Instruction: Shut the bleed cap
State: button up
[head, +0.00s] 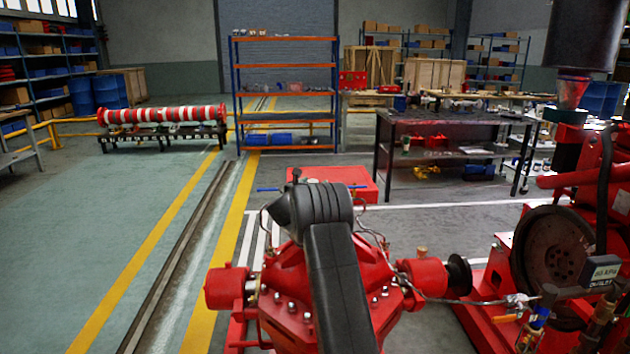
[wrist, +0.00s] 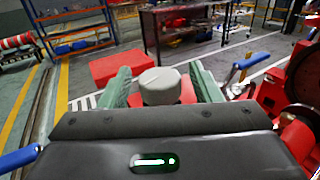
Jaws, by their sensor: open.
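In the wrist view, a pale grey round cap (wrist: 160,87), which looks like the bleed cap, stands between the two green fingers of my gripper (wrist: 162,76). The fingers are apart, one on each side of the cap, with a visible gap at least on the right. A faint line crosses its top. Whether it is fully seated cannot be told, as its lower part is hidden by my gripper body. In the head view my dark arm reaches over the red pump casing (head: 283,310) and hides the gripper and the cap.
Blue handles flank the gripper at left (wrist: 20,158) and right (wrist: 252,60). A red box (wrist: 122,66) lies on the floor beyond. The engine with its dark flywheel (head: 552,250) stands at the right. A workbench (head: 445,118) is behind; the floor at left is clear.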

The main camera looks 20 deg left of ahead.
jog(key=shift+w, duration=0.9)
jog(key=c, duration=1)
jog(key=shift+r+m+h+p, duration=0.25)
jog(key=shift+m+h+p, duration=0.65)
jog(key=shift+h+p, duration=0.3)
jog(key=shift+d+f+m+g+h+p, duration=0.15)
jog(key=shift+m+g+h+p, duration=0.2)
jog(key=shift+h, duration=0.35)
jog(key=shift+d+m+g+h+p, duration=0.15)
jog(key=shift+m+h, duration=0.3)
jog(key=shift+h, duration=0.25)
jog(key=o, duration=1)
jog(key=shift+s+f, duration=0.1)
jog(key=shift+s, duration=0.05)
